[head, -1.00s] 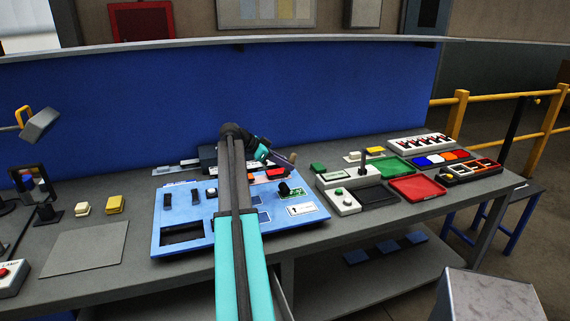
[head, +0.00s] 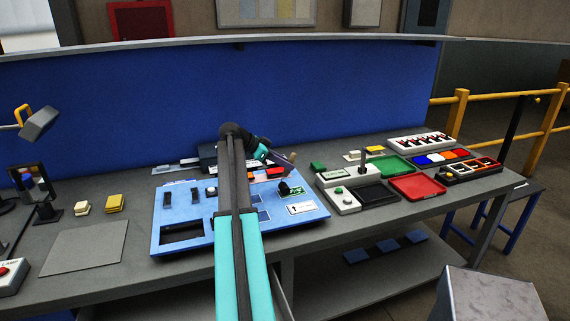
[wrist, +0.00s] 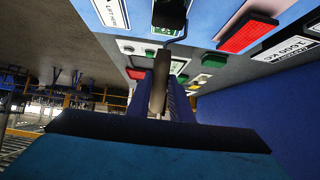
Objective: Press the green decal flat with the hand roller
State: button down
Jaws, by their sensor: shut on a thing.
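My gripper (wrist: 160,98) is shut on the wooden handle of the hand roller (wrist: 158,88). In the head view my gripper (head: 279,158) is above the right part of the blue panel, with the handle end (head: 292,157) showing beyond it. The dark roller drum (wrist: 170,12) hangs from a bent wire frame. The green decal (head: 296,190) lies on the blue panel, beside the drum in the head view. In the wrist view part of the decal (wrist: 167,30) shows around the drum, which hides the rest. Whether the drum touches the decal is unclear.
The blue panel (head: 225,238) carries dark blocks, a red block (wrist: 248,33) and white labels (head: 300,208). Green (head: 386,177) and red (head: 418,197) trays stand to the right. A grey mat (head: 85,248) lies clear at the left. A blue wall rises behind.

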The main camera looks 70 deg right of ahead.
aim_at(290, 158)
jog(key=shift+f, duration=0.4)
dwell(1.1)
jog(key=shift+r+b, duration=0.35)
jog(key=shift+r, duration=0.2)
dwell(0.4)
jog(key=shift+s+d, duration=0.1)
jog(key=shift+s+d+b, duration=0.65)
jog(key=shift+s+d, duration=0.3)
jog(key=shift+s, duration=0.25)
jog(key=shift+f+b, duration=0.35)
jog(key=shift+f, duration=0.2)
dwell(1.9)
jog(key=shift+r, duration=0.55)
dwell(0.4)
jog(key=shift+s+d, duration=0.15)
jog(key=shift+s, duration=0.05)
jog(key=shift+s+d+b, duration=0.6)
jog(key=shift+s+d, duration=0.35)
jog(key=shift+s, duration=0.2)
